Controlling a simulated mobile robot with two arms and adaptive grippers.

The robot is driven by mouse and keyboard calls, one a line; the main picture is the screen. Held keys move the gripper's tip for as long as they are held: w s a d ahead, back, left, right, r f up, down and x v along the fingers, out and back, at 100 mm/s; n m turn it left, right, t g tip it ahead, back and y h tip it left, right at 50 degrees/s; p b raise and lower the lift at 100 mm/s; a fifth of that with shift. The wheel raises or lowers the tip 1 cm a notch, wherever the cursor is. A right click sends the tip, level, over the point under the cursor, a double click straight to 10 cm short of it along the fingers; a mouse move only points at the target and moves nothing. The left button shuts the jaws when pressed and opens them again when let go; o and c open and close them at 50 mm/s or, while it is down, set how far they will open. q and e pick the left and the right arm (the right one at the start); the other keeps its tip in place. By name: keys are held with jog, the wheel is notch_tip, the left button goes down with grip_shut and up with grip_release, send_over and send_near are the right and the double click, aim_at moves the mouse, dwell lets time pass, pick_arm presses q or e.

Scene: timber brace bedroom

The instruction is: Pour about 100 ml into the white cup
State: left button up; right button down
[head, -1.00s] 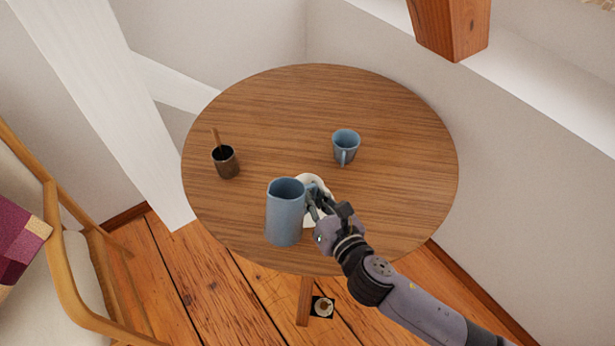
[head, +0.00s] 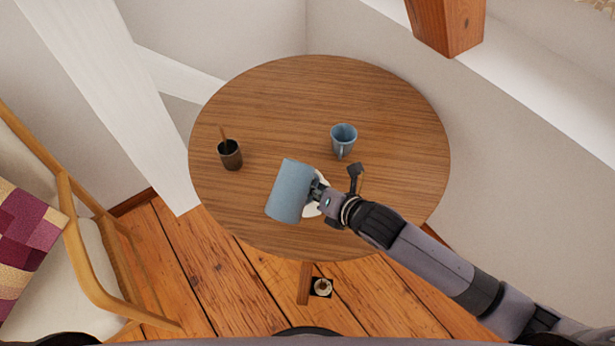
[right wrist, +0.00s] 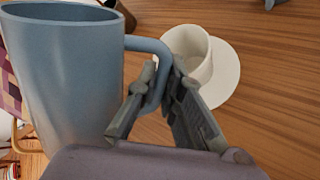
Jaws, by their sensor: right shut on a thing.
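My right gripper (right wrist: 160,88) is shut on the handle of a blue pitcher (head: 290,190). The white cup (right wrist: 188,58) stands on a white saucer (right wrist: 228,78) just beyond the handle in the right wrist view. In the head view the pitcher and gripper hide most of the cup, and only a white edge (head: 311,210) shows. No stream of liquid shows, and I cannot tell what the cup holds. My left gripper is not in view.
The round wooden table (head: 400,105) also bears a blue cup (head: 343,139) behind the gripper and a dark cup (head: 230,155) with a stick in it at the left. A chair (head: 95,255) stands left. The table's back is clear.

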jog(key=shift+a+r, duration=0.1)
jog(key=shift+r, duration=0.2)
jog(key=shift+s+a+m+g+p, duration=0.1)
jog(key=shift+s+m+g+p, duration=0.2)
jog(key=shift+m+g+p, duration=0.15)
jog(key=shift+r, duration=0.1)
jog(key=shift+s+a+f+m+g+y, duration=0.15)
jog(key=shift+s+f+m+g+y, duration=0.3)
jog(key=shift+g, duration=0.3)
jog(key=shift+w+r+g, duration=0.1)
jog(key=shift+g, duration=0.2)
dwell(0.9)
jog(key=shift+s+r+m+y, duration=0.15)
jog(key=shift+s+m+y, duration=0.1)
jog(key=shift+m, duration=0.05)
dwell(0.6)
